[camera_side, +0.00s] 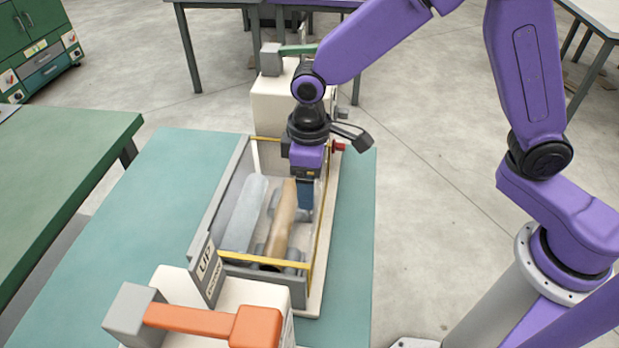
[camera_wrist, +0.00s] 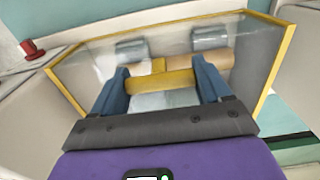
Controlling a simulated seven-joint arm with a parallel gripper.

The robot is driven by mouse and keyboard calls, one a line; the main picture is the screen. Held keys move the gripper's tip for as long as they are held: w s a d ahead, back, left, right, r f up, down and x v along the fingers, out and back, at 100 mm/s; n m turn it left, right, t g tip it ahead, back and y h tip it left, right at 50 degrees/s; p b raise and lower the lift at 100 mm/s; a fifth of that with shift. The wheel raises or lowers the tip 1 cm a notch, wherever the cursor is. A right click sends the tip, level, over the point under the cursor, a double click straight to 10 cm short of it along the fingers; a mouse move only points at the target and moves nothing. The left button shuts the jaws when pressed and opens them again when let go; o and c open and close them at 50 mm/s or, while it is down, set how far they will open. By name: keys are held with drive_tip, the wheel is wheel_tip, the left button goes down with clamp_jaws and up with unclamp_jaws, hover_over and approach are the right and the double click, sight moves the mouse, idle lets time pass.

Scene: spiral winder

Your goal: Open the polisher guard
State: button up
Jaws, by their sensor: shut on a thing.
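The guard is a clear box-like cover with yellow edges (camera_side: 309,259). It stands around the rollers of the machine in the middle of the side view, and its yellow rim (camera_wrist: 262,68) also shows in the wrist view. My gripper (camera_side: 306,208) points down at the guard's right side. In the wrist view my gripper (camera_wrist: 163,84) has its blue fingers on either end of a short yellow bar (camera_wrist: 160,80), which looks like the guard's handle, and is shut on it. How far the guard is raised, if at all, I cannot tell.
A pale roller (camera_side: 243,214) and a tan roller (camera_side: 280,220) lie inside. An orange lever (camera_side: 200,321) is at the front, a green lever (camera_side: 298,49) at the back. A red knob (camera_side: 338,147) sits at the right. The teal tabletop (camera_side: 165,195) is clear at left.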

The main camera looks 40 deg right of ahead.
drive_tip(key=shift+w+a+r, duration=0.1)
drive_tip(key=shift+a+r, duration=0.05)
drive_tip(key=shift+r, duration=0.25)
drive_tip(key=shift+w+a+r, duration=0.1)
drive_tip(key=shift+r, duration=0.3)
drive_tip(key=shift+c, duration=0.2)
drive_tip(key=shift+o, duration=0.4)
drive_tip(key=w+a+r, duration=0.4)
drive_tip(key=r, duration=0.3)
drive_tip(key=shift+w+a+r, duration=0.15)
drive_tip(key=shift+a+r, duration=0.1)
drive_tip(key=shift+r, duration=0.1)
drive_tip(key=w+a+r, duration=0.2)
drive_tip(key=w+a, duration=0.6)
drive_tip(key=shift+w+a+r, duration=0.2)
drive_tip(key=shift+w+a, duration=0.05)
drive_tip(key=shift+w, duration=0.05)
